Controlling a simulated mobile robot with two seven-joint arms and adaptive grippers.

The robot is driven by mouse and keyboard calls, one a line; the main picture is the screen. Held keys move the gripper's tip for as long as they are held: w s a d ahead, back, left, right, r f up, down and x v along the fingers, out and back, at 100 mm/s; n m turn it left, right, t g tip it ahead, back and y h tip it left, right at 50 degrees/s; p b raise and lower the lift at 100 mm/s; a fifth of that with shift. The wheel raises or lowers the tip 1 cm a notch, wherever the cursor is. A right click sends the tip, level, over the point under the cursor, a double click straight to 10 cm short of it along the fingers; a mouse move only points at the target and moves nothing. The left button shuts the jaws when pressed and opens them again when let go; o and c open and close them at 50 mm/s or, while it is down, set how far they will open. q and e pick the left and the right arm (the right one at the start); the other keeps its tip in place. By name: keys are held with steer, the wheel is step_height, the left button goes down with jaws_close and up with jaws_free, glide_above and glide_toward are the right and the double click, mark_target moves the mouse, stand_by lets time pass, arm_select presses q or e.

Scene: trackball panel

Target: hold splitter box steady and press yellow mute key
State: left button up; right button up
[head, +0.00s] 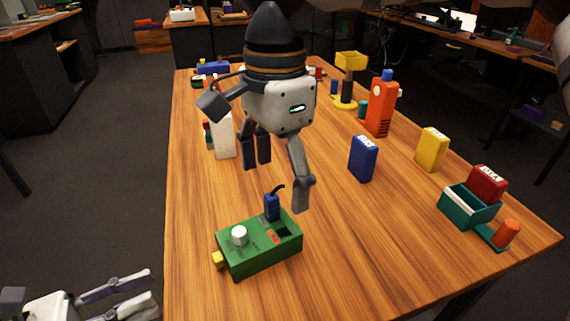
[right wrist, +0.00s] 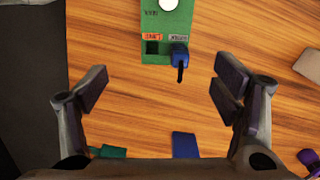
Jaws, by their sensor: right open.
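The green splitter box (head: 258,256) lies on the wooden table near its front left. It has a white knob (head: 239,235), a dark socket and a blue plug (head: 272,207) standing in its top. A yellow key (head: 217,260) sticks out of its left end. In the right wrist view the box (right wrist: 165,45) is at the top, with the blue plug (right wrist: 179,56); the yellow key is out of frame. My right gripper (head: 276,180) is open and empty, above the table behind the box, fingers down. My left gripper (head: 135,290) is open and empty, left of the table edge.
A blue box (head: 363,158), a yellow box (head: 431,149), an orange bottle (head: 379,108) and a teal bin (head: 469,208) with a red box stand to the right. A white box (head: 223,140) stands behind my right gripper. The table right of the splitter box is clear.

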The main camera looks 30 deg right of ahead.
mark_target(281, 223)
steer(key=shift+m, duration=0.3)
steer(key=f, duration=0.7)
steer(key=d+f, duration=0.1)
steer(key=f, duration=0.3)
steer(key=shift+w+f, duration=0.3)
steer(key=shift+f, duration=0.05)
steer(key=c, duration=1.3)
arm_select(q)
jaws_close()
arm_select(e)
steer(key=shift+c, duration=0.2)
